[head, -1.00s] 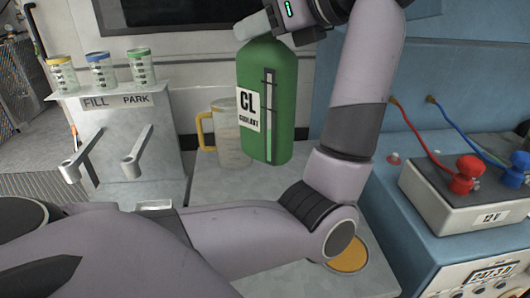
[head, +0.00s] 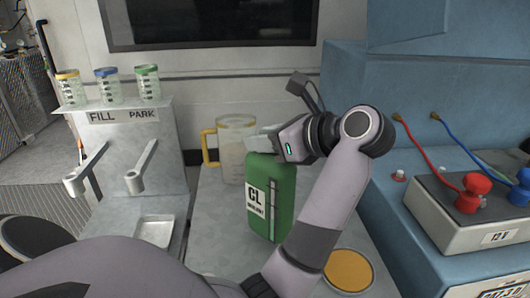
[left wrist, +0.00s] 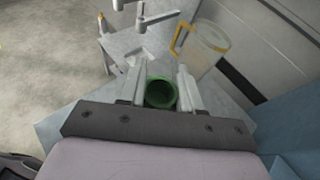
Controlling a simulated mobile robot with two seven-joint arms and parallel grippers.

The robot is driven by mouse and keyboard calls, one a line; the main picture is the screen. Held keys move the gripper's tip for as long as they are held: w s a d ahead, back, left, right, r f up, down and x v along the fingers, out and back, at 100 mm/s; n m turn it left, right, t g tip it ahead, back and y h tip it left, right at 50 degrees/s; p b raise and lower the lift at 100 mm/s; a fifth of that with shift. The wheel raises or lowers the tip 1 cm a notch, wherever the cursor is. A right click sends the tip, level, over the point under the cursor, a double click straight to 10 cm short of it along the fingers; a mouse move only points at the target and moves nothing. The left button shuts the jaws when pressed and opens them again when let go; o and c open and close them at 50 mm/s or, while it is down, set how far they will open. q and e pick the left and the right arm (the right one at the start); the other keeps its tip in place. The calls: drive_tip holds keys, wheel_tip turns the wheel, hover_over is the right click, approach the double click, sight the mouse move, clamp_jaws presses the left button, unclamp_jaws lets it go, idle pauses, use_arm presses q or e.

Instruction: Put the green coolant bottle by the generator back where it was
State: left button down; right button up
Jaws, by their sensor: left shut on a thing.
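The green coolant bottle (head: 268,207) with a white CL label is upright over the grey bench, left of the blue generator housing. My left gripper (head: 266,148) is shut on its top from above. In the left wrist view the bottle (left wrist: 160,94) shows as a green round shape between the two fingers (left wrist: 160,88). I cannot tell whether its base touches the bench, since my forearm hides part of it. An orange round disc (head: 349,270) lies on the bench in front of the bottle, partly behind my arm. My right gripper is not in view.
A clear jug with a yellow handle (head: 231,145) stands just behind and left of the bottle. A FILL/PARK stand (head: 130,150) with capped jars and two levers is at left. The blue generator (head: 400,240) with a 12V battery (head: 470,215) and red and blue cables is at right.

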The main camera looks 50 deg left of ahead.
sight(270, 188)
use_arm(q)
drive_tip(key=shift+f, duration=1.5)
drive_tip(key=shift+f, duration=0.2)
drive_tip(key=c, duration=0.8)
unclamp_jaws()
drive_tip(key=shift+o, duration=0.2)
